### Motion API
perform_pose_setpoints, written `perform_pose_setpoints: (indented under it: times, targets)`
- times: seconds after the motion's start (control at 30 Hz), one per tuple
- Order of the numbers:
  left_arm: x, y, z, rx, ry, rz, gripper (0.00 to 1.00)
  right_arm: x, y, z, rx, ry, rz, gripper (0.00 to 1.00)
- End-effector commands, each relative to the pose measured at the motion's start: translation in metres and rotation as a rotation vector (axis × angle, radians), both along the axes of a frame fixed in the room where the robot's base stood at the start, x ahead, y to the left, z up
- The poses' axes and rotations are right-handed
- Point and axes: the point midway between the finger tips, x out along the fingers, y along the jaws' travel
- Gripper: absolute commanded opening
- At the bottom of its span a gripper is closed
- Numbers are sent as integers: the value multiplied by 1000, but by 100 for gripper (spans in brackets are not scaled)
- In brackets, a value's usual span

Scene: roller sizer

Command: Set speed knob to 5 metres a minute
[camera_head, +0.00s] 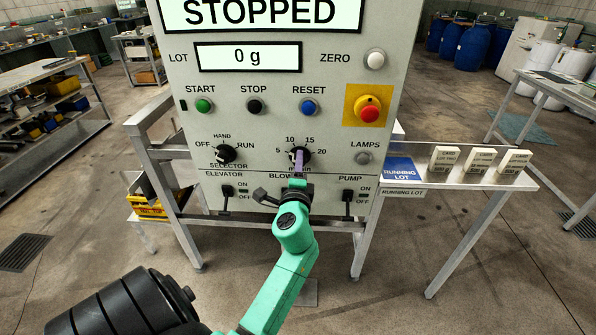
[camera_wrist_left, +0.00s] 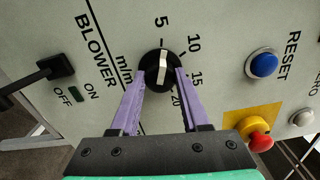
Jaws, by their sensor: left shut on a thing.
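The speed knob (camera_head: 300,157) is a round black knob on the grey panel, with 5, 10, 15 and 20 around it and m/min lettering partly hidden below. In the left wrist view the knob (camera_wrist_left: 158,70) has a pale bar across its face. One end of the bar points close to the 5 mark. My left gripper (camera_head: 298,160) has its purple fingers on the knob, one on each side, and is shut on it; the fingers also show in the left wrist view (camera_wrist_left: 159,76). My right gripper is not in view.
A selector knob (camera_head: 225,153) is to the left. The blower switch (camera_head: 265,196) and pump switch (camera_head: 348,197) sit below, close to my left gripper. The red emergency button (camera_head: 369,109) is upper right. The display (camera_head: 262,14) reads STOPPED. A side table (camera_head: 455,180) holds cards.

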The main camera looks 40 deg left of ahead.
Motion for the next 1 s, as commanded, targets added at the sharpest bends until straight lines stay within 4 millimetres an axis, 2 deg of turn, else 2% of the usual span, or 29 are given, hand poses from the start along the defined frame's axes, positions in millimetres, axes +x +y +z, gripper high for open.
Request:
perform_pose_setpoints:
  times: [0.03, 0.23, 0.8, 0.83, 0.9, 1.0]
  targets:
    - [0, -1, -5, -26, -14, -2, 0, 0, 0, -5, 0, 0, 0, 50]
    - [0, -1, -4, -89, -61, -1, 0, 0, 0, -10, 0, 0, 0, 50]
    - [0, -1, -2, -119, -84, -2, 0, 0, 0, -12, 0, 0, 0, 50]
    - [0, -1, -2, -119, -84, -2, 53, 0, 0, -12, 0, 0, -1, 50]
    - [0, -1, -2, -119, -84, -1, 76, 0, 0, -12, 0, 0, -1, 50]
    - [0, 0, -2, -117, -84, -1, 76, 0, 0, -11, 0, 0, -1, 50]
